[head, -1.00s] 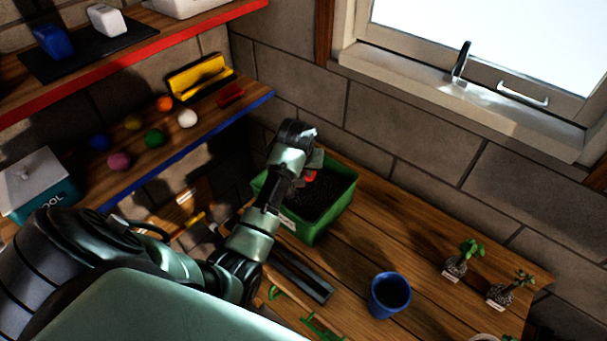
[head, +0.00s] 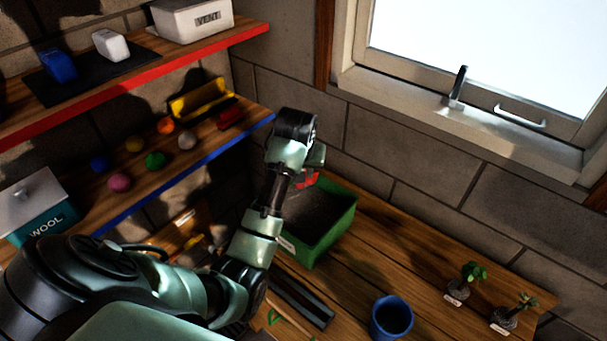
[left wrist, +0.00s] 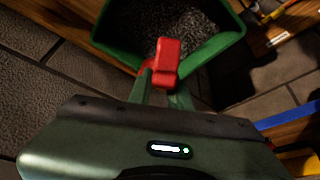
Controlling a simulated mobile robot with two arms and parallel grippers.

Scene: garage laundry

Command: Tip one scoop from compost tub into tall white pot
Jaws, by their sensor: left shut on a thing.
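The compost tub is a green rectangular tub (head: 325,240) of dark compost on the wooden bench against the wall. It also shows at the top of the left wrist view (left wrist: 120,48). My left gripper (head: 314,163) is over the tub's far left part. It is shut on the scoop, whose red handle (left wrist: 167,62) stands out between the fingers in the left wrist view. A bit of the red scoop (head: 307,180) shows in the head view. Its bowl and any load are hidden. The tall white pot and my right gripper are not in view.
A blue pot (head: 391,319) stands on the bench, with two small labelled plants (head: 465,283) at its right. A blue-edged shelf (head: 215,150) with several balls is close left of my left wrist. The bench between tub and plants is mostly clear.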

